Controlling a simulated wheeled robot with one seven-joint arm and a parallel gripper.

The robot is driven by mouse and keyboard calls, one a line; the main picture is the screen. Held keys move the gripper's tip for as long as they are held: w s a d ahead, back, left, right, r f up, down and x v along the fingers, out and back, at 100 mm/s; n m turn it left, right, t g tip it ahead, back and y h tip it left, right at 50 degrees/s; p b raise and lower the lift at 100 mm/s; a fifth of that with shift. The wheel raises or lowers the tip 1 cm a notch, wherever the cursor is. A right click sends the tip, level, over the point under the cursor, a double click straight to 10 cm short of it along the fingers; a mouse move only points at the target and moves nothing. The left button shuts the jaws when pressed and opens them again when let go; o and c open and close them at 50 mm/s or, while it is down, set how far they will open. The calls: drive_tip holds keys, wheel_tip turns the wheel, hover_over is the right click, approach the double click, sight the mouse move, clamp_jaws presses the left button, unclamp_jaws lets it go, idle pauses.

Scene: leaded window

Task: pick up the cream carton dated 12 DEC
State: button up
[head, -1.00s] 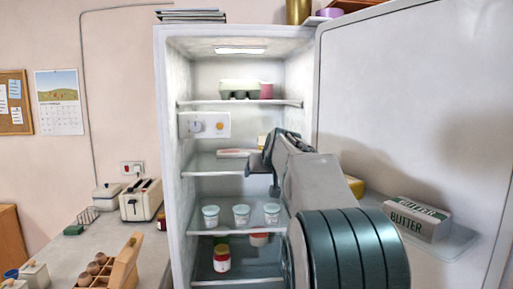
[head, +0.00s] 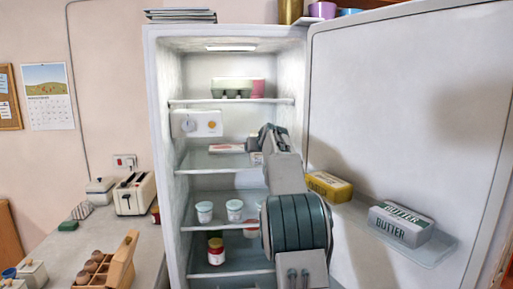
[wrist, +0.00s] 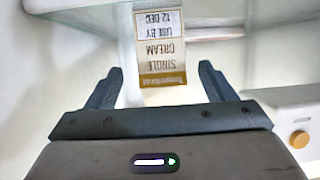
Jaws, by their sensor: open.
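The cream carton (wrist: 160,66) shows upside down in the wrist view, white and gold-brown, with a label reading SINGLE CREAM, USE BY 12 DEC. My gripper (wrist: 160,70) is open, with one dark finger to each side of the carton in the picture and a gap on both sides. Whether the carton is between the fingers or just beyond them I cannot tell. In the head view my gripper (head: 262,143) is inside the fridge above the middle shelf, and the arm hides most of what is there.
The fridge door (head: 410,110) stands open at the right with two butter packs, one yellow (head: 329,186) and one white (head: 401,224). Several pots (head: 235,210) stand on the shelf below. A control box (head: 197,124) is at the left wall.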

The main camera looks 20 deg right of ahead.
drive_tip(key=shift+w+d+p, duration=0.15)
drive_tip(key=shift+w+p, duration=0.5)
drive_tip(key=shift+w, duration=0.05)
drive_tip(key=p+x, duration=0.2)
drive_tip(key=x, duration=0.1)
drive_tip(key=shift+w, duration=0.1)
drive_tip(key=shift+w+f+p, duration=0.3)
drive_tip(key=shift+w+p, duration=0.05)
drive_tip(key=shift+w, duration=0.1)
drive_tip(key=shift+r, duration=0.1)
drive_tip(key=c, duration=1.3)
